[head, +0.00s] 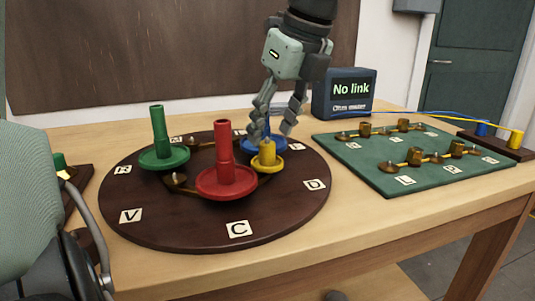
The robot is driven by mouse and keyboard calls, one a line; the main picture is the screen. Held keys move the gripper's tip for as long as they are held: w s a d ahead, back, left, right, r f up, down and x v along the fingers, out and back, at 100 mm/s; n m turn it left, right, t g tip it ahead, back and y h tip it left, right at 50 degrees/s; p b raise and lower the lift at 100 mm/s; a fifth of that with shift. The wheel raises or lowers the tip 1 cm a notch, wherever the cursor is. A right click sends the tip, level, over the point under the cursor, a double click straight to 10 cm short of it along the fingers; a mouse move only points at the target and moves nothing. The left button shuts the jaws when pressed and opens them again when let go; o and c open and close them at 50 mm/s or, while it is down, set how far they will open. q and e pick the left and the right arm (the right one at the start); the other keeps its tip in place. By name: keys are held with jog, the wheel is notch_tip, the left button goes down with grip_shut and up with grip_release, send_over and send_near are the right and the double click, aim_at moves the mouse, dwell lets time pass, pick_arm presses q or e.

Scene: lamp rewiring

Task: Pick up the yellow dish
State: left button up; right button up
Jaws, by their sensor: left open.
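The yellow dish (267,165) is a small round dish with a short upright post. It sits on the round dark board (280,225), right of the red dish (227,185) and in front of the blue dish (283,144). My left gripper (272,130) points down from above, its fingers open and spread over the blue dish and just behind the yellow dish's post. I see nothing held between the fingers. The gripper partly hides the blue dish and its post. My right gripper is not in view.
A green dish (164,158) with a tall post stands on the board's left. A green terminal board (390,180) with brass fittings lies to the right. A blue meter (344,95) reading "No link" stands behind. The wooden table's front strip (300,262) is clear.

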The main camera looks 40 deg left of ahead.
aim_at(267, 140)
pick_arm(q)
jog(key=x, duration=0.2)
jog(key=shift+a+f, duration=0.25)
jog(key=shift+f, duration=0.1)
jog(key=shift+a+f, duration=0.2)
jog(key=shift+f, duration=0.2)
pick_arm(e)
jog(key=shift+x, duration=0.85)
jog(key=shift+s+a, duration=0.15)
pick_arm(q)
grip_shut()
